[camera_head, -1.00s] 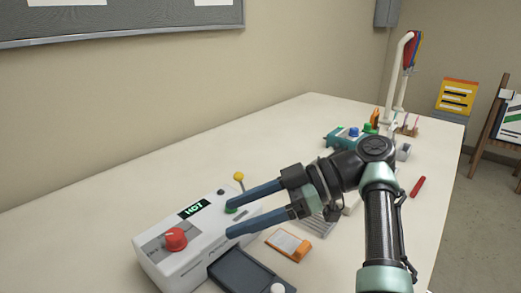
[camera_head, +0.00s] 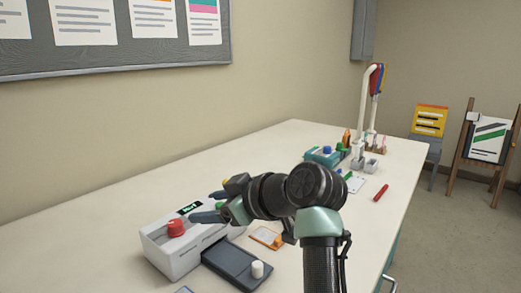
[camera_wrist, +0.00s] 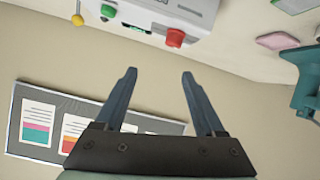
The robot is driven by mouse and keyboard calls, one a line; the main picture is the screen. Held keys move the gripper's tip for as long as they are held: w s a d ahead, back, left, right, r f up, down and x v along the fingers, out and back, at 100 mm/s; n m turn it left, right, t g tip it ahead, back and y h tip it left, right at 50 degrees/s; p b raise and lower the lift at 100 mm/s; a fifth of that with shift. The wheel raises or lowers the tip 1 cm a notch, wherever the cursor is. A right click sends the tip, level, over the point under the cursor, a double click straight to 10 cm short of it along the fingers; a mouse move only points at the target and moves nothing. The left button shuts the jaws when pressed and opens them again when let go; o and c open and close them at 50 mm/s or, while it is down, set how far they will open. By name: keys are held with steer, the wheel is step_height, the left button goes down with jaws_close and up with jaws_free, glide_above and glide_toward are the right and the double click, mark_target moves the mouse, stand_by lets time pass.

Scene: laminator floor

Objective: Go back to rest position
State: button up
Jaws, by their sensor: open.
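My gripper (camera_head: 212,207) is in front of and over the white laminator (camera_head: 172,250) in the head view, its blue fingers pointing left. In the wrist view my gripper (camera_wrist: 158,75) has its two fingers spread apart with nothing between them. The laminator (camera_wrist: 165,15) shows at the top of the wrist view with its red knob (camera_wrist: 175,38) and green button (camera_wrist: 108,12). In the head view the red knob (camera_head: 175,228) and a lit green display (camera_head: 190,208) are visible. The laminator's right part is partly hidden by my gripper.
A dark tray (camera_head: 238,268) lies before the laminator, beside an orange-edged card holder (camera_head: 266,237). A red marker (camera_head: 381,192) and a teal device (camera_head: 325,155) are farther along the table (camera_head: 395,170). A pinboard (camera_head: 110,40) hangs on the wall.

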steer(key=s+d+r+m+t+h, duration=0.2)
steer(key=r+m+t, duration=0.1)
steer(key=r+t, duration=0.3)
steer(key=s+d+r+m+t+h, duration=0.1)
steer(key=s+r+m+t, duration=0.2)
steer(key=r, duration=0.6)
steer(key=s+d+r+m+t+h, duration=0.3)
steer(key=s+r+m+t+h, duration=0.15)
steer(key=s+r, duration=0.35)
steer(key=s+d+r+m+t+h, duration=0.3)
steer(key=s+r+t, duration=0.3)
steer(key=s, duration=0.4)
step_height(320, 180, up, 21)
steer(key=p, duration=2.1)
steer(key=shift+w+a+r+p, duration=0.15)
steer(key=shift+w+p, duration=0.15)
steer(key=shift+n+y, duration=0.25)
